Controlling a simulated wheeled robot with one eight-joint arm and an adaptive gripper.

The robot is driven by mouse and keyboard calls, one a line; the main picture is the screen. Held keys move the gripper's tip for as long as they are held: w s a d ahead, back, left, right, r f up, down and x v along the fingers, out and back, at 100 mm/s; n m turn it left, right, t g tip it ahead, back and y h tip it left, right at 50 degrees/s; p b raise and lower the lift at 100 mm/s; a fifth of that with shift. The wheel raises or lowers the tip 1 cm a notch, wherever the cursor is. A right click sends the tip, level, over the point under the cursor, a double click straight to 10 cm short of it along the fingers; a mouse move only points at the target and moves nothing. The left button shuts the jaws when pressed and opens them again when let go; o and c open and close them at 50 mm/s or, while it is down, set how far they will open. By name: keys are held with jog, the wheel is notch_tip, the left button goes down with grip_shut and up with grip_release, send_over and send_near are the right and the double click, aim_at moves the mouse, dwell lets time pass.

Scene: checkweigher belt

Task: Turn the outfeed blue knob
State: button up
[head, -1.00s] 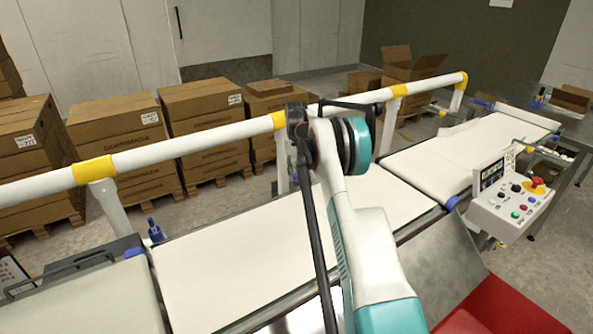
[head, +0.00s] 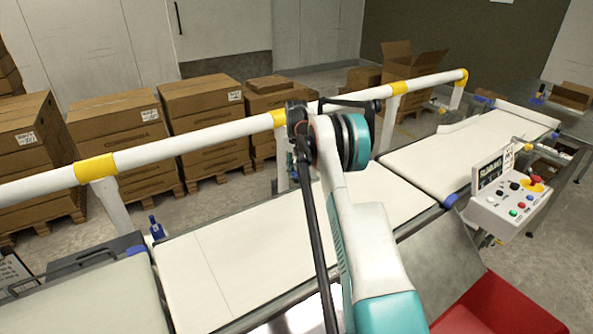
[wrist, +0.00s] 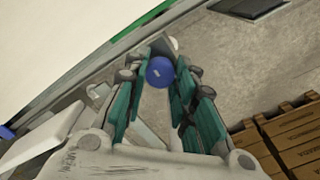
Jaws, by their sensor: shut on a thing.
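In the wrist view a round blue knob (wrist: 159,72) with a small pale mark on its face sits between the fingertips. My gripper (wrist: 161,62) has its teal and dark fingers on both sides of the knob and is shut on it. The knob stands beside the edge of a white belt, over the grey floor. In the head view my white and teal arm reaches over the belt toward the rail, and its fingers and the held knob are hidden behind it.
The white rail with yellow joints (head: 180,147) runs behind the belts. A control box (head: 508,203) with a red button stands at right. A red bin (head: 490,308) is at lower right. Another blue knob (head: 156,228) stands by the left belt. Cartons on pallets (head: 120,150) line the back.

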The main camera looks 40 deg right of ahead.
aim_at(296, 172)
jog(key=o, duration=1.1)
notch_tip(296, 172, up, 12)
jog(key=shift+f, duration=0.1)
